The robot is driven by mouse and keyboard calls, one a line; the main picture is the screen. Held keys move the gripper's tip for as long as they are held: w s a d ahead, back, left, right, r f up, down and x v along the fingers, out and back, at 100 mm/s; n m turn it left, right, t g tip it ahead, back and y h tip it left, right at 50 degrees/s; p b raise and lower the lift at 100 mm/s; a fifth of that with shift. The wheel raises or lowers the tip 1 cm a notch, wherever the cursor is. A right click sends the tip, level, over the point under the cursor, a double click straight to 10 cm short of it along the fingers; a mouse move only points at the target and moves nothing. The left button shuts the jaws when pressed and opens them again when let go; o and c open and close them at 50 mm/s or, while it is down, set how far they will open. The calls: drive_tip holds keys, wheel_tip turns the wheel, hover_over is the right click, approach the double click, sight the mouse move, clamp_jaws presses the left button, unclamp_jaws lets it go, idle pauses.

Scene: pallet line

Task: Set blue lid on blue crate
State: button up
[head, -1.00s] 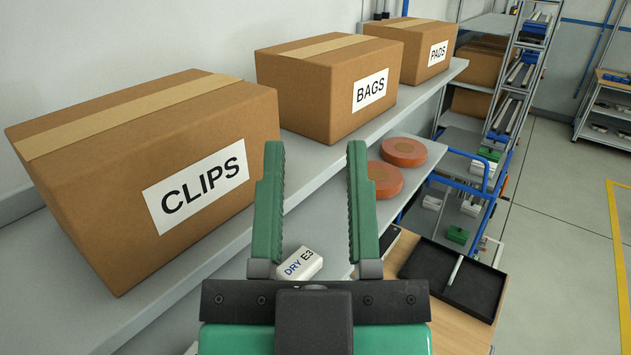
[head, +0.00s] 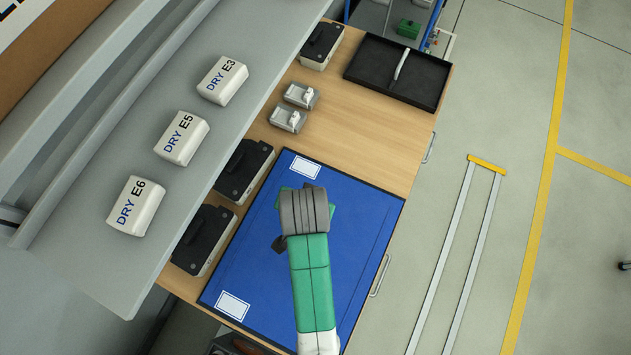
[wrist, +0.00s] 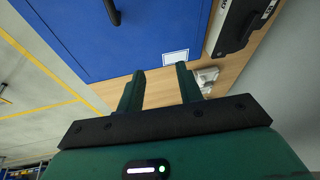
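A wide, flat blue panel (head: 355,215) with a dark border and white labels lies on the wooden bench; its surface also fills the top of the wrist view (wrist: 125,40). I cannot tell whether it is the lid, the crate's top or a mat. A small dark part (head: 279,244) shows against the blue beside my gripper.
Black cases (head: 243,170) stand along the bench's shelf side. Small grey trays (head: 300,95) and a black tray (head: 370,55) are farther back. A grey shelf (head: 90,170) with white DRY boxes (head: 182,137) overhangs at left.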

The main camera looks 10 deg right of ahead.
drive_tip(key=s+f+g, duration=0.1)
drive_tip(key=s+f, duration=0.1)
drive_tip(key=s+f+g, duration=0.1)
drive_tip(key=s+f, duration=0.2)
drive_tip(key=s+f+m+g, duration=0.1)
drive_tip(key=s+f+g, duration=0.1)
drive_tip(key=s+f, duration=0.1)
drive_tip(key=shift+d+f, duration=0.2)
drive_tip(key=shift+d, duration=0.2)
wheel_tip(320, 180, down, 8)
drive_tip(key=shift+a+r, duration=0.1)
drive_tip(key=shift+r, duration=0.05)
drive_tip(key=shift+c, duration=0.5)
clamp_jaws()
drive_tip(key=shift+r, duration=0.1)
